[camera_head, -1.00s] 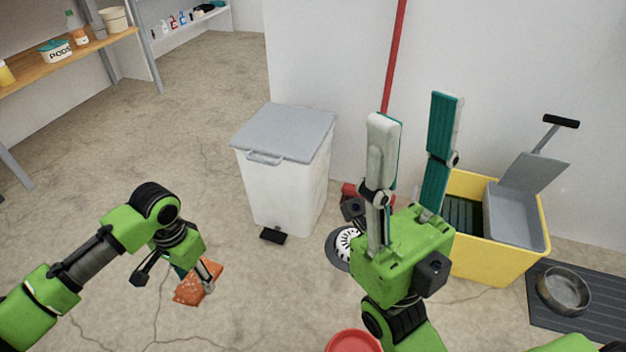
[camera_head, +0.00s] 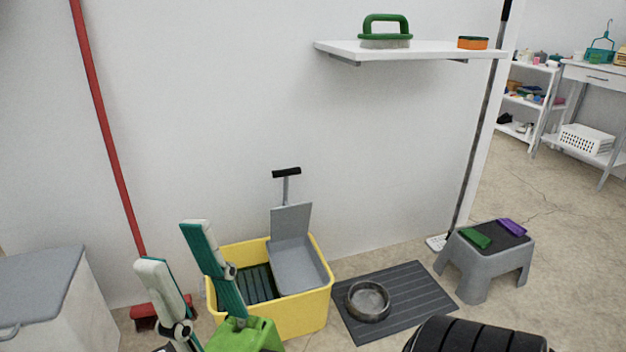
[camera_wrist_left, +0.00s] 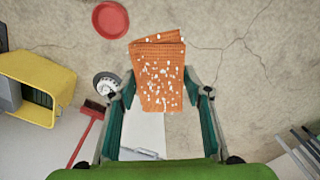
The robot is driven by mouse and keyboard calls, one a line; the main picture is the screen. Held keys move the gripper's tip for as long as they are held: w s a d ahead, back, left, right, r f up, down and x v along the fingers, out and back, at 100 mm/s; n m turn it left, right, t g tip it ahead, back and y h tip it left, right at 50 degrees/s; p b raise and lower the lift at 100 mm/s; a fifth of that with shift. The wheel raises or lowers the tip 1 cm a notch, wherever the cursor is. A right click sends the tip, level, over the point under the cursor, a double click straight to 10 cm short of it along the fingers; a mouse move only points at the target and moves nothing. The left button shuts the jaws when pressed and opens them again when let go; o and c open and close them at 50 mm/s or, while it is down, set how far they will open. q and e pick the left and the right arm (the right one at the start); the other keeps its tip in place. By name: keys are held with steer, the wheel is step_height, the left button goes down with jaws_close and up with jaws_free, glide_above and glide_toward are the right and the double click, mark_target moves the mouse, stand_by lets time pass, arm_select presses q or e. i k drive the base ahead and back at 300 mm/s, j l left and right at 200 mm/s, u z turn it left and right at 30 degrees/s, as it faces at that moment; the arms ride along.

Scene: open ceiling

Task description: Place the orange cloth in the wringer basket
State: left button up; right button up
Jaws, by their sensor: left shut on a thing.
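The orange cloth (camera_wrist_left: 158,65), folded and speckled with white bits, is between the fingers of my left gripper (camera_wrist_left: 160,92) in the left wrist view. That gripper is shut on it and holds it above the floor. Neither shows in the head view now. The grey wringer basket (camera_head: 297,267) sits in the right part of the yellow bucket (camera_head: 302,314), with an upright plate and a black-ended handle behind it. No cloth shows in it. My right gripper (camera_head: 172,243) has its fingers apart and empty, in front of the bucket's left side in the head view.
A red-handled broom (camera_head: 110,135) leans on the wall left of the bucket, near a lidded white bin (camera_head: 75,305). A grey bowl (camera_head: 368,301) on a dark mat (camera_head: 415,292) and a step stool (camera_head: 487,262) stand right. A wall shelf (camera_head: 430,54) juts out above.

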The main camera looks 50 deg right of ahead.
mark_target(301, 284)
steer(key=l+z, duration=0.1)
steer(key=l, duration=1.15)
steer(key=i+l+z, duration=0.15)
steer(key=l, duration=0.5)
steer(key=l+z, duration=0.1)
steer(key=l, duration=0.55)
steer(key=i+l, duration=0.45)
steer(key=l+z, duration=0.05)
steer(key=l, duration=0.05)
